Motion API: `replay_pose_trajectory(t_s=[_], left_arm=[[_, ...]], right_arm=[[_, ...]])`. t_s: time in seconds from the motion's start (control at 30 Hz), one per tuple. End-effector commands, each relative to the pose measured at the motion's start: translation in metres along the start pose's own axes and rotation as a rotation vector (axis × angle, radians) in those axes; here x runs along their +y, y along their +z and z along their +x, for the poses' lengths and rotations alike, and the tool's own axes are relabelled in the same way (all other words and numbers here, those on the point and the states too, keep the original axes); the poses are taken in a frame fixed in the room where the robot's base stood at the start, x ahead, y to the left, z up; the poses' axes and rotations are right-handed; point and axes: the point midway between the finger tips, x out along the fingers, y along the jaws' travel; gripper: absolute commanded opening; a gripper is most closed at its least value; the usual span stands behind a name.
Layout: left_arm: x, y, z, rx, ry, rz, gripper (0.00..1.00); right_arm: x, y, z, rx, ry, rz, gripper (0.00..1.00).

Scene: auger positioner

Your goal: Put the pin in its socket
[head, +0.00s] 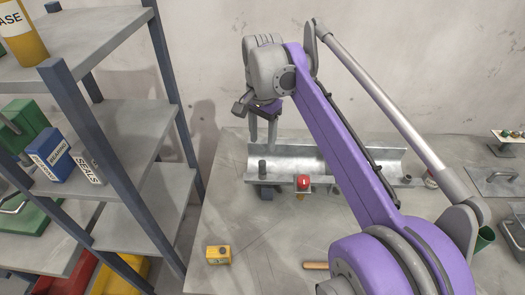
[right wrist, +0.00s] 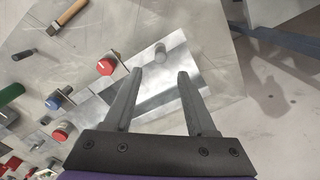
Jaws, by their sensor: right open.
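A short grey cylinder (head: 262,168), which looks like the pin, stands upright at the left end of a metal trough (head: 290,160) on the table. In the right wrist view a grey cylinder (right wrist: 161,52) shows just beyond my fingertips, roughly between them. My right gripper (head: 263,148) is open and empty, pointing down above the trough's left end; it also shows in the right wrist view (right wrist: 160,73). It appears apart from the cylinder. I cannot make out the socket for certain. My left gripper is not in view.
A red knob (head: 303,182) sits at the trough's front edge. A yellow box (head: 218,254) and a wooden handle (head: 316,265) lie on the table in front. A shelf unit (head: 130,215) stands at the left. My right arm hides part of the trough and table.

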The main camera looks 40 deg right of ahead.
Motion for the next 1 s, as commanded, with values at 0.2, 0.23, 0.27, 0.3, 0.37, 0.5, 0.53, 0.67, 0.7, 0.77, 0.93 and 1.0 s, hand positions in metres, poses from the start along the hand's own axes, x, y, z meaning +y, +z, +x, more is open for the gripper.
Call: replay_pose_trajectory(t_s=[0.2, 0.23, 0.27, 0.3, 0.37, 0.5, 0.53, 0.67, 0.7, 0.77, 0.93, 1.0], left_arm=[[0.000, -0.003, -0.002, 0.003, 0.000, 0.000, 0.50], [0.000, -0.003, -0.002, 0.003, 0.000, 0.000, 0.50], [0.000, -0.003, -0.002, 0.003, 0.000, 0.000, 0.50], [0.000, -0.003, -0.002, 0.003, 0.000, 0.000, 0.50], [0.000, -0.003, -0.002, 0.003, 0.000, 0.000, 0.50], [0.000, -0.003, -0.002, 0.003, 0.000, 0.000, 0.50], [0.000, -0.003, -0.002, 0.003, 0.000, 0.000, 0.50], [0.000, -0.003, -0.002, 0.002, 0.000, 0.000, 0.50], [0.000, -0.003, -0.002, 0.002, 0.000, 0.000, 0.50], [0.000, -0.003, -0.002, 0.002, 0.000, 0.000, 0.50], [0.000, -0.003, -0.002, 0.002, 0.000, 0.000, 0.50], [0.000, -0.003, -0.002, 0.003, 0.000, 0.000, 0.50]], right_arm=[[0.000, 0.000, -0.022, 0.000, 0.000, 0.000, 0.57], [0.000, 0.000, -0.023, 0.000, 0.000, 0.000, 0.57], [0.000, 0.000, -0.024, 0.000, 0.000, 0.000, 0.57], [0.000, 0.000, -0.024, 0.000, 0.000, -0.001, 0.57], [0.000, 0.003, -0.022, 0.003, -0.004, -0.017, 0.57], [0.004, 0.027, -0.002, 0.038, -0.050, -0.172, 0.57], [0.006, 0.036, 0.006, 0.052, -0.066, -0.231, 0.57], [0.021, 0.083, 0.053, 0.137, -0.152, -0.546, 0.57], [0.028, 0.097, 0.070, 0.168, -0.180, -0.648, 0.57], [0.040, 0.117, 0.096, 0.216, -0.217, -0.792, 0.57], [0.071, 0.159, 0.156, 0.344, -0.296, -1.120, 0.57], [0.080, 0.169, 0.173, 0.382, -0.314, -1.207, 0.57]])
